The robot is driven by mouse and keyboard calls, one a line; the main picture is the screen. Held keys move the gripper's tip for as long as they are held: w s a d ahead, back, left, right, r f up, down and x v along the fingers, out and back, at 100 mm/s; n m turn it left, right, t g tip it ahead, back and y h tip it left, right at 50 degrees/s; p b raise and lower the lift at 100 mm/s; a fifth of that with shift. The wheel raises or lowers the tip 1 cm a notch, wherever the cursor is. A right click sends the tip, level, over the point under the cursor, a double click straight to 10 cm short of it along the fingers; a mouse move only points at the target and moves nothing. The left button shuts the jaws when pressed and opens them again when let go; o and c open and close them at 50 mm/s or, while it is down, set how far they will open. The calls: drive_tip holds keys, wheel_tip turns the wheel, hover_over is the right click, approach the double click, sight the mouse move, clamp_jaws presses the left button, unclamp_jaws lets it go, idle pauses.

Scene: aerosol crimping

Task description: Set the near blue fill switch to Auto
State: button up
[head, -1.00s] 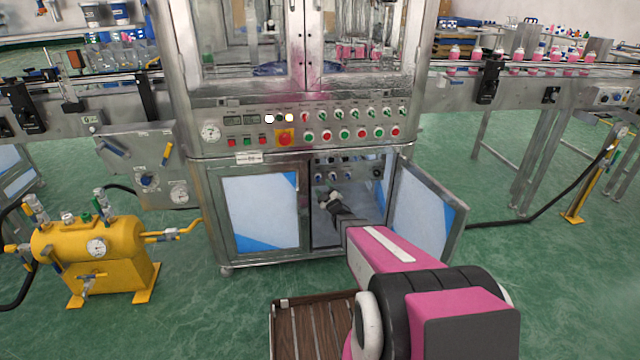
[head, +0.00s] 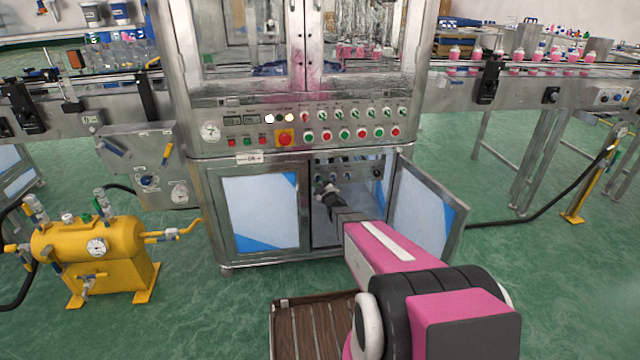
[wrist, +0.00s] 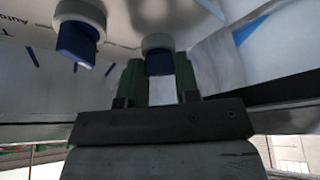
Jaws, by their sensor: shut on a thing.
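In the wrist view a blue switch (wrist: 159,63) with a pale round collar sits between the two green fingers of my gripper (wrist: 160,88), which is shut on it. A second blue switch (wrist: 77,45) is to the left, apart from the fingers and tilted. Printing near the top left corner reads "Auto", partly cut off. In the head view my gripper (head: 324,189) reaches into the open cabinet, at the row of knobs on its inner panel, and hides part of them. Which mark the held switch points to cannot be read.
The cabinet's right door (head: 428,212) stands open beside my arm; the left door (head: 262,212) is shut. Control buttons (head: 340,134) line the front above the opening. A slatted wooden platform (head: 312,325) lies on the floor below.

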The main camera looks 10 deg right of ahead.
drive_tip(key=shift+n, duration=0.4)
drive_tip(key=n+g+y, duration=0.1)
drive_tip(key=n+g, duration=0.1)
drive_tip(key=n, duration=0.2)
drive_tip(key=shift+r, duration=0.15)
drive_tip(key=n+g, duration=0.1)
drive_tip(key=n, duration=0.3)
drive_tip(key=shift+r+n+g, duration=0.1)
drive_tip(key=shift+n+g, duration=0.3)
drive_tip(key=n+g+h, duration=0.1)
drive_tip(key=n, duration=0.2)
drive_tip(key=shift+r+n, duration=0.1)
drive_tip(key=shift+n, duration=0.3)
drive_tip(key=shift+n+g+h, duration=0.7)
drive_tip(key=shift+n, duration=1.1)
drive_tip(key=o, duration=0.9)
